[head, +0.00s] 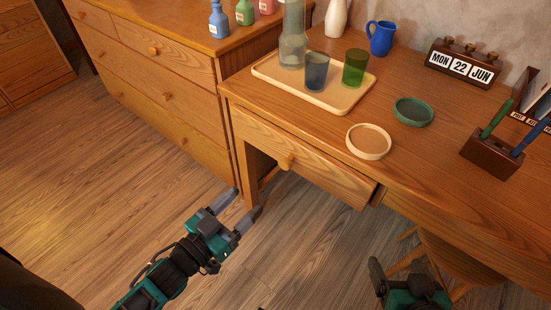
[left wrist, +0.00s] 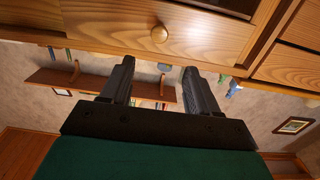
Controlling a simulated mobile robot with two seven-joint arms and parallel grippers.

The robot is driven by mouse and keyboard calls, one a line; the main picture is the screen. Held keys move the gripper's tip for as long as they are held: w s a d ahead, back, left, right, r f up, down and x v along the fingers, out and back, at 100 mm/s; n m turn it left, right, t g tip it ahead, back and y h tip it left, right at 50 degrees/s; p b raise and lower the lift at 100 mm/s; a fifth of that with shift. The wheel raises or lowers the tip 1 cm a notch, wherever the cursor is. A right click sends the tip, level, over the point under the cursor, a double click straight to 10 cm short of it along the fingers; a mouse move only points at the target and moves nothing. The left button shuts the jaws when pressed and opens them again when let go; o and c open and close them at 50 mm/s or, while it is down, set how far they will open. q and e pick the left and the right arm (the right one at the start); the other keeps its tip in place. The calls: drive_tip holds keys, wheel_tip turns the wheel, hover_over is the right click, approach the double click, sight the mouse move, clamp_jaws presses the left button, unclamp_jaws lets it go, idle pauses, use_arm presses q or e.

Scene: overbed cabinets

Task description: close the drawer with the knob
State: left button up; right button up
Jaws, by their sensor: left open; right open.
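The desk drawer (head: 325,176) has a wooden front with a round wooden knob (head: 286,161). It stands a little out from the desk, with its side showing at the right end. My left gripper (head: 241,203) is open and empty, below and to the left of the knob, apart from it. In the left wrist view the knob (left wrist: 159,34) lies beyond the two spread fingers (left wrist: 158,66), near the middle of the drawer front (left wrist: 205,36). My right gripper (head: 406,266) is open at the bottom right, below the desk, only partly in view.
The desk top (head: 320,125) carries a tray (head: 270,73) with glasses and a carafe, a cream dish (head: 369,142), a green dish (head: 413,112), a pen holder (head: 491,153) and a calendar (head: 463,64). A chest of drawers (head: 150,75) stands at the left. Floor in front is clear.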

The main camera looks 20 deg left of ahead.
sight(283, 165)
use_arm(q)
drive_tip(key=b+x, duration=0.2)
drive_tip(key=x, duration=0.9)
drive_tip(key=shift+w+d+f, duration=0.1)
drive_tip(key=shift+w, duration=0.05)
drive_tip(key=shift+w+d, duration=0.2)
drive_tip(key=shift+w, duration=0.45)
drive_tip(key=c, duration=0.8)
drive_tip(key=shift+c, duration=1.4)
clamp_jaws()
